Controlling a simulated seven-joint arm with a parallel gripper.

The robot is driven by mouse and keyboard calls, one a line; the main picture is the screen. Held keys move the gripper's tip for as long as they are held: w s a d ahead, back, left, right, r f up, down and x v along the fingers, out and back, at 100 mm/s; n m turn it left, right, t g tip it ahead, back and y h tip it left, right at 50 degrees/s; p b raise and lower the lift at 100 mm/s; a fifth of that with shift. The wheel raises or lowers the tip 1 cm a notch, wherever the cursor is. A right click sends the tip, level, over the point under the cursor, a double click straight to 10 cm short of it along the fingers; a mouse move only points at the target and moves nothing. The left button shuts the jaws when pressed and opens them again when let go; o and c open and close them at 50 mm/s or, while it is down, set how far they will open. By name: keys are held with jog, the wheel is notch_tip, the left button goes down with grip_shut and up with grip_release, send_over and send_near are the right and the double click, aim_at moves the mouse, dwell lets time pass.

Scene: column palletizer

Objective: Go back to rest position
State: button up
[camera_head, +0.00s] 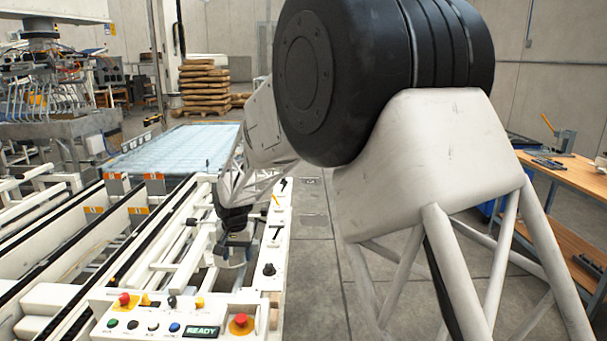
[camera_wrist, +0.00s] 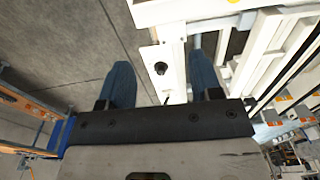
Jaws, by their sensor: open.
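My gripper (camera_wrist: 160,62) shows in the wrist view with its two blue fingers spread wide apart. Nothing is held between them. A black knob on a white rail shows in the gap, beyond the fingertips. In the head view my gripper (camera_head: 236,254) hangs low beside the white conveyor frame, near its control panel. It is small and partly lost against the white frame there. My arm's large black joint and white links fill the middle and right of the head view and hide what lies behind.
The control panel (camera_head: 180,326) has several coloured buttons, red stop knobs and a lit READY sign (camera_head: 202,331). A light blue conveyor surface (camera_head: 172,148) lies beyond. A stack of sacks (camera_head: 205,84) stands behind. A wooden workbench (camera_head: 575,175) is at right. Grey floor (camera_head: 312,255) beside the conveyor is clear.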

jog(key=s+d+r+t, duration=0.1)
jog(key=s+d+r, duration=0.7)
jog(key=d, duration=0.4)
jog(key=s+d+r, duration=0.6)
jog(key=s+d, duration=0.3)
jog(key=d, duration=0.3)
jog(key=s+d, duration=0.4)
jog(key=s, duration=0.5)
jog(key=s+d+f, duration=0.1)
jog(key=s+d, duration=0.4)
jog(key=s, duration=0.3)
jog(key=s+d+t, duration=0.1)
jog(key=s+d, duration=0.3)
jog(key=s, duration=0.5)
jog(key=shift+s+d+f, duration=0.25)
jog(key=shift+s+d, duration=0.1)
